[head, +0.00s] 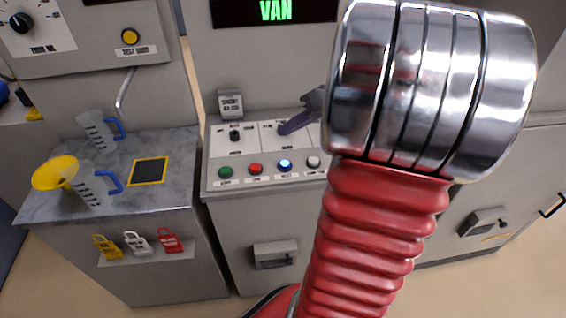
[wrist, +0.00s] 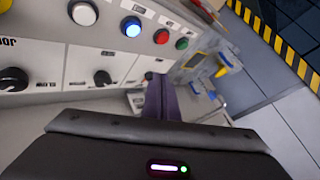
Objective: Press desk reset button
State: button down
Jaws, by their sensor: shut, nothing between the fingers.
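The desk panel (head: 215,150) carries a row of buttons along its front. The blue button (head: 285,165) is lit, and the small label below it seems to read reset. It also shows lit in the wrist view (wrist: 131,27). To its left in the head view are a green button (head: 226,172) and a red button (head: 256,168); to its right is a white button (head: 314,162). My gripper (head: 284,130) is shut and empty, its dark purple fingers behind the blue button over the knob area. In the wrist view the fingers (wrist: 156,80) point past the panel, apart from the button.
Black knobs (wrist: 103,78) stand on the panel near my fingers. A small labelled box (head: 230,104) stands at the panel's back left. The left counter (head: 185,150) holds jugs (head: 95,130) and a yellow funnel (head: 55,172). My arm hides the panel's right part in the head view.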

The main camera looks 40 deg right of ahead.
aim_at(289, 164)
jog(key=shift+f, duration=4.35)
jog(key=shift+f, duration=0.15)
jog(key=shift+s+f, duration=0.1)
jog(key=shift+f, duration=0.15)
jog(key=shift+f, duration=0.5)
jog(key=shift+r, duration=0.95)
jog(key=shift+r, duration=0.15)
jog(key=shift+r, duration=2.35)
